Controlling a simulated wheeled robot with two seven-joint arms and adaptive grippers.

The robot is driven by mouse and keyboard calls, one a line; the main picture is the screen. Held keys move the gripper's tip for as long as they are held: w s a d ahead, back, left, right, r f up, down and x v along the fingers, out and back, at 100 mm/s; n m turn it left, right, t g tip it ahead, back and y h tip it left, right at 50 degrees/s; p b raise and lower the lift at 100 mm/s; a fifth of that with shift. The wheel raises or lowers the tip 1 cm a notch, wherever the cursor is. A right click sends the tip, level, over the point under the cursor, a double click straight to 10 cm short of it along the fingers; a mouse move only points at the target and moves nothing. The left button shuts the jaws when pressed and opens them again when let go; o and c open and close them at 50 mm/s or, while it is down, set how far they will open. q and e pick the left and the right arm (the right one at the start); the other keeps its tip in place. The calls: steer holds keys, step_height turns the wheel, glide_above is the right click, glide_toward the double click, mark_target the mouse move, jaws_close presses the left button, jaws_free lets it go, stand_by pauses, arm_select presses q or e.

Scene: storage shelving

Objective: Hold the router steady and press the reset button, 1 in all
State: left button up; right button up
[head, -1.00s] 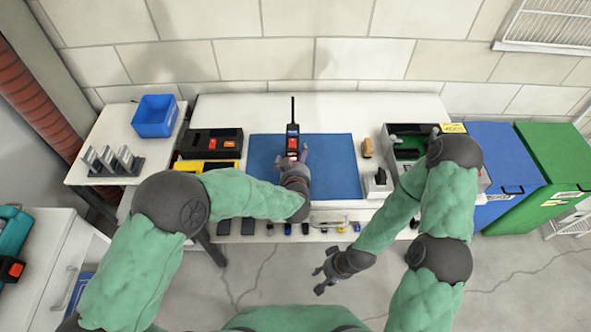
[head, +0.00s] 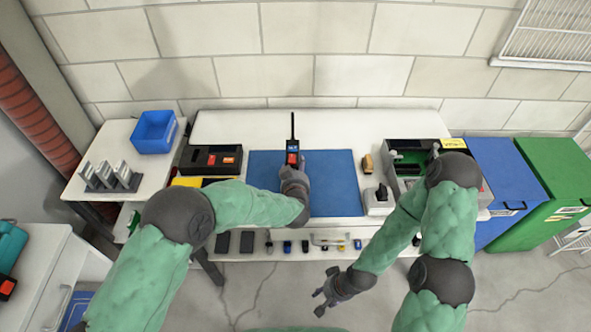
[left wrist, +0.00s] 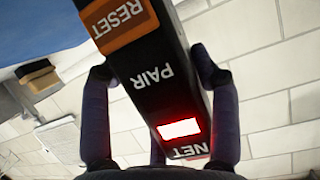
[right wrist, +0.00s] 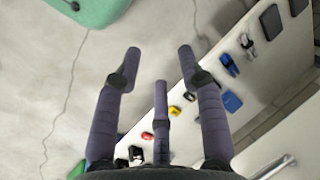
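The router (head: 292,143) is a black upright unit with an antenna, at the blue mat in the head view. In the left wrist view the router (left wrist: 148,62) shows tilted, with an orange RESET button (left wrist: 122,17), a PAIR label and a lit red NET light (left wrist: 179,128). My left gripper (head: 296,168) has its fingers on both sides of the router, seemingly touching its edges. Whether the router's base rests on the mat is hidden. My right gripper (head: 330,292) is open and empty in front of the table; its spread fingers show in the right wrist view (right wrist: 160,70).
The blue mat (head: 335,190) lies on the white table. A black case (head: 195,160) stands left, a grey open box (head: 430,146) right, with a small white switch unit (head: 378,205) beside the mat. Small parts line the lower shelf (head: 255,266). Blue and green bins stand right.

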jaws_close()
stand_by(1.1)
